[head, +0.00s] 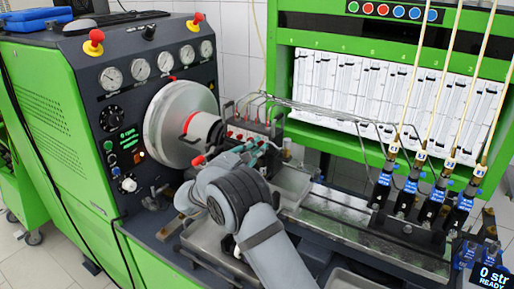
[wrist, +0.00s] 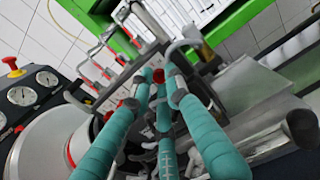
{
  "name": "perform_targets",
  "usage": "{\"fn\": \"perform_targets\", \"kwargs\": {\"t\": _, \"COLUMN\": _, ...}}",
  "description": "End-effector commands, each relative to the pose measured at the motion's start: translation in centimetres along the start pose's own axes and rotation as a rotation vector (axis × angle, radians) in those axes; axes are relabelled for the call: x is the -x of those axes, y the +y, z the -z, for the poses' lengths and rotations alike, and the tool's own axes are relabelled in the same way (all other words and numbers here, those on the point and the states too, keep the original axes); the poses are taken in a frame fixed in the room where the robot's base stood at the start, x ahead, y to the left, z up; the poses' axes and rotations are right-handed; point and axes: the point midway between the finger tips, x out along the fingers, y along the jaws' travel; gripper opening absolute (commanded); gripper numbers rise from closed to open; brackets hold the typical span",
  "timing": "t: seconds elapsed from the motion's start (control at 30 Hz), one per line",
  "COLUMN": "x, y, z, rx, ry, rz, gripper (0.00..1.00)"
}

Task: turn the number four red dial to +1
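A row of small red dials (head: 236,135) sits on the pump block in the middle of the head view. My gripper (head: 256,148) has teal fingers and is at the right end of this row, where it partly covers the block. In the wrist view, the fingertips of my gripper (wrist: 158,82) come together closely around one red dial (wrist: 158,75). I cannot tell whether they touch it or leave a small gap. No number or scale on this dial is readable, so which dial it is and its setting are unclear.
A large grey flywheel (head: 180,122) stands left of the pump block. Thin metal pipes (head: 330,110) run above and behind the block. Several injectors (head: 411,185) stand on the bench rail at right. A display (head: 492,277) reads "0 str READY".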

Motion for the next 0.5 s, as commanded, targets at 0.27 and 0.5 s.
{"fn": "perform_targets", "kwargs": {"t": 0.27, "x": 0.01, "y": 0.00, "z": 0.03, "rx": 0.000, "ry": 0.001, "rz": 0.000, "gripper": 0.00}}
{"fn": "perform_targets", "kwargs": {"t": 0.5, "x": 0.03, "y": -0.01, "z": 0.14, "rx": -0.003, "ry": 0.001, "rz": 0.000, "gripper": 0.00}}
